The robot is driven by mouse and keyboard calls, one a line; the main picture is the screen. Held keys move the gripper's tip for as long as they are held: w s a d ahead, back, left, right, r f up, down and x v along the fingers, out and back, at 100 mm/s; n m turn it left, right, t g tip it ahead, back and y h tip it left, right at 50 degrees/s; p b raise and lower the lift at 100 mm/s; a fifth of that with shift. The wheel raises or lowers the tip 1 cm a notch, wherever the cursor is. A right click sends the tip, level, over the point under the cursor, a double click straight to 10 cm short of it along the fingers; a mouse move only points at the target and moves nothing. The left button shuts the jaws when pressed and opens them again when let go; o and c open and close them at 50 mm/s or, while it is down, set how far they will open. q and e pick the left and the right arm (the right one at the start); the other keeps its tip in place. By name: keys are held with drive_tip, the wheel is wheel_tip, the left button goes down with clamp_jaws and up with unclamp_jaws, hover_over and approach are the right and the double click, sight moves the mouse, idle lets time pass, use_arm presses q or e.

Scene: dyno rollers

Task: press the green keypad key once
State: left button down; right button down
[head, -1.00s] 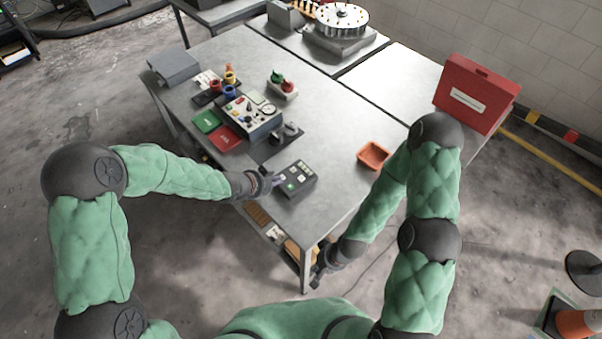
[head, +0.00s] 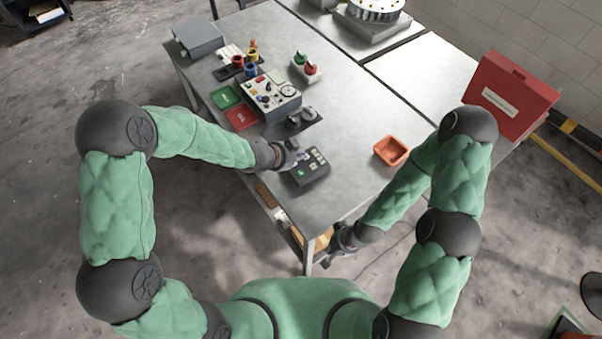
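The dark keypad (head: 310,171) lies on the grey table near its front edge. A green key (head: 300,175) shows on its left part, and paler keys show farther right. My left gripper (head: 299,158) is at the keypad's left edge, over or just beside it. Whether its fingertips touch a key cannot be told, and its fingers are too small to tell open from shut. My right gripper (head: 329,260) hangs low beside the table's front corner, away from the keypad; its finger state is unclear.
A control box (head: 270,97) with knobs and a gauge stands behind the keypad, with green (head: 226,97) and red (head: 241,117) pads to its left. An orange tray (head: 391,151) lies to the right. A red case (head: 512,93) stands at far right. The table between is clear.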

sight(300, 174)
use_arm(q)
drive_tip(key=shift+f+b, duration=3.2)
drive_tip(key=shift+f, duration=0.7)
drive_tip(key=shift+f+b, duration=0.4)
drive_tip(key=shift+f+b, duration=0.3)
drive_tip(key=shift+f, duration=0.05)
drive_tip(key=shift+r, duration=0.15)
drive_tip(key=shift+r+p, duration=0.65)
drive_tip(key=shift+p, duration=0.05)
wheel_tip(300, 174, up, 5)
drive_tip(key=p, duration=0.4)
